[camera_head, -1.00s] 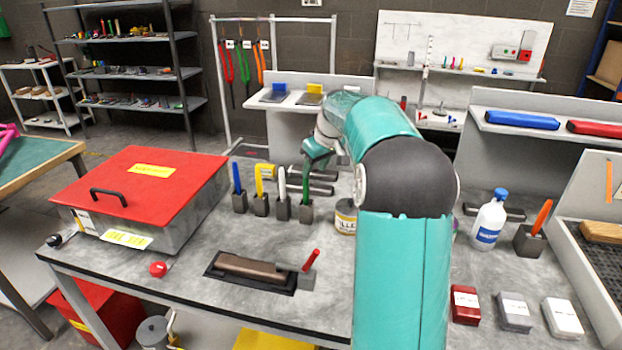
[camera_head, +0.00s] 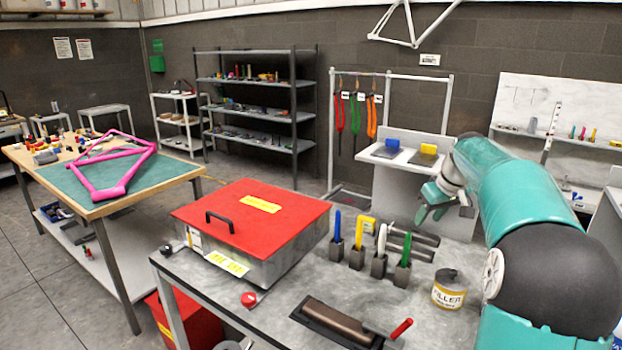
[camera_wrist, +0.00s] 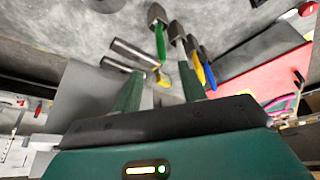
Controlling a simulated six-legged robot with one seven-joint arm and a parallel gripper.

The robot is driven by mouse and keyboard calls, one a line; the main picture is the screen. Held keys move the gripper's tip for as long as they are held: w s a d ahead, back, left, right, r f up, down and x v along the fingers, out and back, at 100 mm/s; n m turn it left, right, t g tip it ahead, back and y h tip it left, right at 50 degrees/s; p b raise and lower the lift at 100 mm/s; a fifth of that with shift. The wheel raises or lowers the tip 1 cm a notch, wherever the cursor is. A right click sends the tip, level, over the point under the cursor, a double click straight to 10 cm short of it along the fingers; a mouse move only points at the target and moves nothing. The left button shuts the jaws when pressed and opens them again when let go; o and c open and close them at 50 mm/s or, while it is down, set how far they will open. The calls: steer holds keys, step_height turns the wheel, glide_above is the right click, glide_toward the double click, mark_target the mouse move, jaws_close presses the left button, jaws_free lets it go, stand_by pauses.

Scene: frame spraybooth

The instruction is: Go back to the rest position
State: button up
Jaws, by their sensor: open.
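My gripper (camera_head: 438,210) is open and empty at the end of my teal arm. In the camera_head view it shows above and behind the row of small tool holders on the grey bench (camera_head: 290,285), apart from them. In the camera_wrist view its two green fingers (camera_wrist: 160,90) are spread with nothing held between them. The holders carry a blue tool (camera_head: 337,225), a yellow tool (camera_head: 361,235), a white tool (camera_head: 381,238) and a green tool (camera_head: 404,250). No marker of a rest position shows.
A red-lidded metal box (camera_head: 255,222) stands on the bench left of the holders. A filler can (camera_head: 448,292) stands right of them, near my arm. A dark tray with a brown block (camera_head: 340,322) lies in front. A table with a pink frame (camera_head: 112,168) stands at left.

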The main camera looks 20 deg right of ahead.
steer(key=s+a+r, duration=0.2)
steer(key=s+a, duration=0.3)
steer(key=a, duration=0.5)
steer(key=s+a+r, duration=0.1)
steer(key=s+a, duration=0.4)
steer(key=a, duration=0.5)
steer(key=s+a+f, duration=0.4)
steer(key=s+a, duration=0.1)
steer(key=s, duration=0.4)
steer(key=s+a+f+m+t, duration=0.1)
steer(key=s+a+f, duration=0.3)
steer(key=s, duration=0.5)
steer(key=shift+s+a, duration=0.35)
steer(key=shift+a, duration=0.9)
steer(key=shift+c, duration=0.6)
steer(key=shift+d, duration=0.2)
